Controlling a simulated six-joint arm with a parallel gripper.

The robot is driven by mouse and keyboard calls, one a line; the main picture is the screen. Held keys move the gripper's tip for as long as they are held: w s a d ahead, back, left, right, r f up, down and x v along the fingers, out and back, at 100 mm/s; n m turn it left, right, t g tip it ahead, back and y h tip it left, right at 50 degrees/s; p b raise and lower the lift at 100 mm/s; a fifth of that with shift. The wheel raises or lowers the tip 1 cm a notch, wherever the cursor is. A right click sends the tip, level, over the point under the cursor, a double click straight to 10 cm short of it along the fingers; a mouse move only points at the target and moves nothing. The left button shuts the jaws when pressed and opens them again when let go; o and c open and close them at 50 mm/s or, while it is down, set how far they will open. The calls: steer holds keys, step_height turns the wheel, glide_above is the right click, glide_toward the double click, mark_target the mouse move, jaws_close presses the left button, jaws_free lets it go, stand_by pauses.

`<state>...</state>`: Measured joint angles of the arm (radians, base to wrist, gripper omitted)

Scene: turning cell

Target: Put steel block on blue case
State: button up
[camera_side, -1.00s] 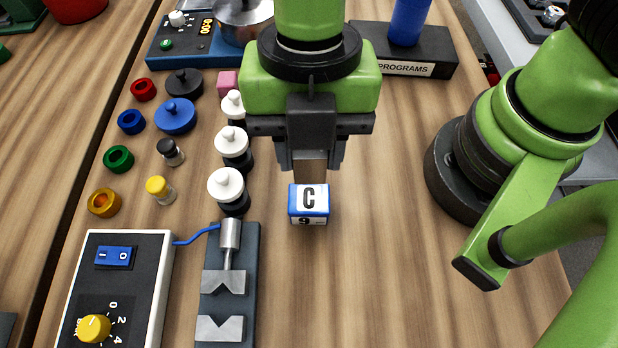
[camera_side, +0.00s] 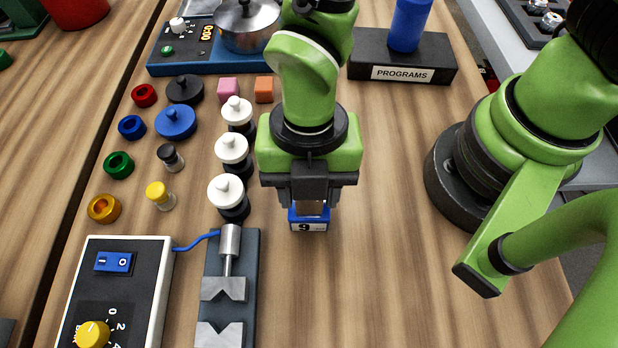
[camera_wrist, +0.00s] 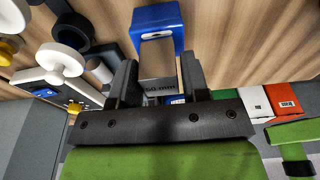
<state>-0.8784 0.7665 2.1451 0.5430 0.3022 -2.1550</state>
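The blue case (camera_side: 309,225) is a small blue box with a white label reading 9. It stands on the wooden table, right of the vise; its top is mostly hidden under my gripper. My gripper (camera_side: 310,203) points straight down over it. The steel block (camera_wrist: 158,58), a plain grey-brown block marked 50 mm, is between the two fingers, and my gripper looks shut on it. The blue case also shows beyond the block in the wrist view (camera_wrist: 157,17). The block is at the case's top; whether it touches is hidden.
White-topped knobbed pieces (camera_side: 230,190) stand close left of my gripper. The dark vise (camera_side: 228,290) and a control box (camera_side: 115,300) are at front left. The PROGRAMS stand (camera_side: 402,60) is behind. The table right of the case is clear.

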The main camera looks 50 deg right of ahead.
steer(key=shift+o, duration=1)
steer(key=shift+r, duration=0.15)
step_height(320, 180, up, 12)
steer(key=w+d, duration=0.1)
steer(key=shift+w+d, duration=0.15)
steer(key=shift+d, duration=0.05)
steer(key=s+d+r+m+t, duration=0.1)
steer(key=d+r+m+t, duration=0.3)
steer(key=d+m, duration=0.5)
steer(key=s+d+r+m+t, duration=0.1)
steer(key=d+r+m+t, duration=0.3)
steer(key=m, duration=1.8)
steer(key=d+r, duration=0.4)
steer(key=d, duration=0.1)
steer(key=shift+r+y, duration=0.25)
steer(key=shift+y, duration=0.15)
